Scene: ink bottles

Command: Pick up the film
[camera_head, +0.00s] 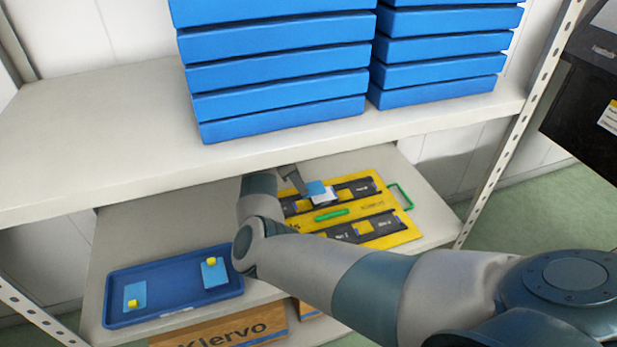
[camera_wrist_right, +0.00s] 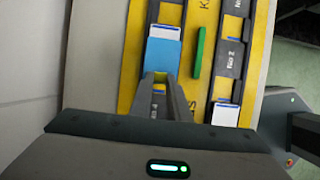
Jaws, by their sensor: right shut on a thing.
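The film is a light-blue flat piece (camera_head: 316,188) at the far track of the yellow board (camera_head: 374,178), partly beside a white piece. It also shows in the right wrist view (camera_wrist_right: 162,54), just beyond my fingertips. My right gripper (camera_head: 302,187) reaches over the board from the left, and in its wrist view the fingers (camera_wrist_right: 160,78) are close together at the film's near edge. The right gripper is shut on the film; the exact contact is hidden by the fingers. My left gripper is not in view.
A blue tray (camera_head: 172,317) at lower left holds two light-blue pieces with yellow knobs. The board has dark tracks (camera_head: 380,226) and green handles (camera_head: 331,214). The upper shelf (camera_head: 110,140), bearing stacked blue boxes (camera_head: 280,75), overhangs the lower shelf. Metal posts (camera_head: 520,125) flank the shelves.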

